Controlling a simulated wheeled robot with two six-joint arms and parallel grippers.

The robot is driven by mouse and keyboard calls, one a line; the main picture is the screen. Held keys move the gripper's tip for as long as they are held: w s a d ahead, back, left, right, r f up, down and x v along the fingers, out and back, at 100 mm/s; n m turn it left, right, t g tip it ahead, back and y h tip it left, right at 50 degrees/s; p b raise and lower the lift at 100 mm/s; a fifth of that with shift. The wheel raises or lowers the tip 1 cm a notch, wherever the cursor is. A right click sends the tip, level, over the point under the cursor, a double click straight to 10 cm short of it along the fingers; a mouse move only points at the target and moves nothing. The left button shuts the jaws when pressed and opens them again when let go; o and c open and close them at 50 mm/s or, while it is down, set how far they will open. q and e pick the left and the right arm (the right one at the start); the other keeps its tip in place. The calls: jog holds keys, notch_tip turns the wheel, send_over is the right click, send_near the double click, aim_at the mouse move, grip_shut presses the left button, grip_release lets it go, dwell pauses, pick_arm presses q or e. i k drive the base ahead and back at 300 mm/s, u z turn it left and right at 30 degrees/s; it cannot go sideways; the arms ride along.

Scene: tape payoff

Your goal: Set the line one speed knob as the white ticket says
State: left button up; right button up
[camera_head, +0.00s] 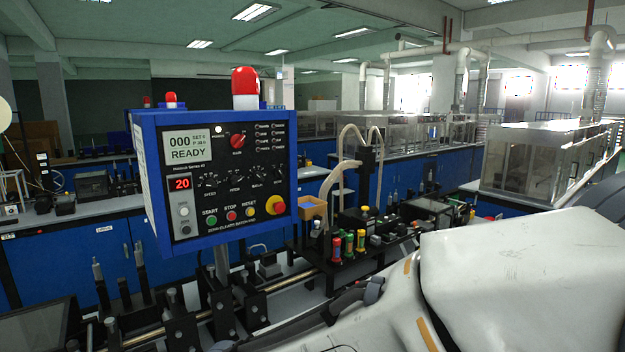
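A blue control box (220,244) on a post stands left of centre, facing me. Its upper screen (188,146) reads 000 and READY; a small red display (181,184) reads 20. A red rotary knob (237,141) sits top centre. Below it is a row of small black knobs (234,180); their labels are too small to read surely, so I cannot tell the line one speed knob. I cannot make out a white ticket. A dark jointed part (345,305), possibly my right gripper, is low in the middle, apart from the box; its fingers are unclear. My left gripper is not in view.
Green, red and yellow buttons and a red stop button (275,205) line the panel's bottom. A red lamp (245,82) stands atop the box. Rails and posts (180,320) lie below; colored bottles (348,246) stand right. Clear-covered machines (545,160) fill the back right.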

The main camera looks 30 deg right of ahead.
aim_at(210, 184)
jog(key=z, duration=0.25)
jog(key=k, duration=0.5)
jog(key=z, duration=0.45)
jog(key=i, duration=1.3)
jog(key=u, duration=0.5)
